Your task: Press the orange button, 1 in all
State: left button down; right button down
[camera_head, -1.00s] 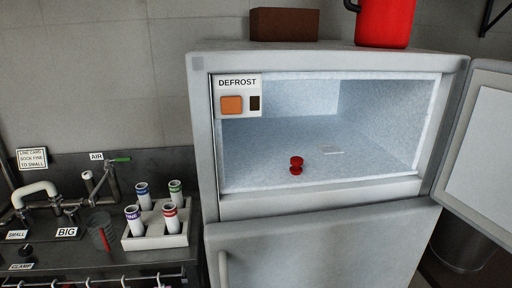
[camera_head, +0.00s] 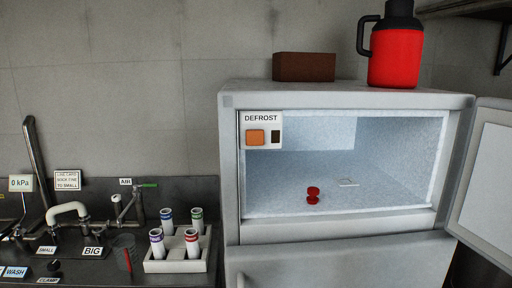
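The orange button (camera_head: 255,137) is a square on a white panel labelled DEFROST (camera_head: 261,118). The panel sits at the upper left corner of the open freezer compartment. A small dark rectangle (camera_head: 276,137) is beside the button on its right. Neither of my grippers shows in the head view, and nothing covers the button.
The freezer door (camera_head: 485,185) stands open to the right. A red spool-shaped thing (camera_head: 313,195) sits inside the frosty compartment. A brown box (camera_head: 304,67) and a red jug (camera_head: 395,55) stand on top. A white rack of tubes (camera_head: 160,266) and taps are on the dark counter at left.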

aim_at(254, 138)
jog(key=k, duration=0.45)
jog(key=u, duration=1.6)
jog(key=k+l, duration=0.15)
jog(key=l, duration=0.25)
jog(key=k+l+u, duration=0.1)
jog(key=l, duration=0.3)
jog(key=k+l, duration=0.25)
jog(key=l, duration=0.1)
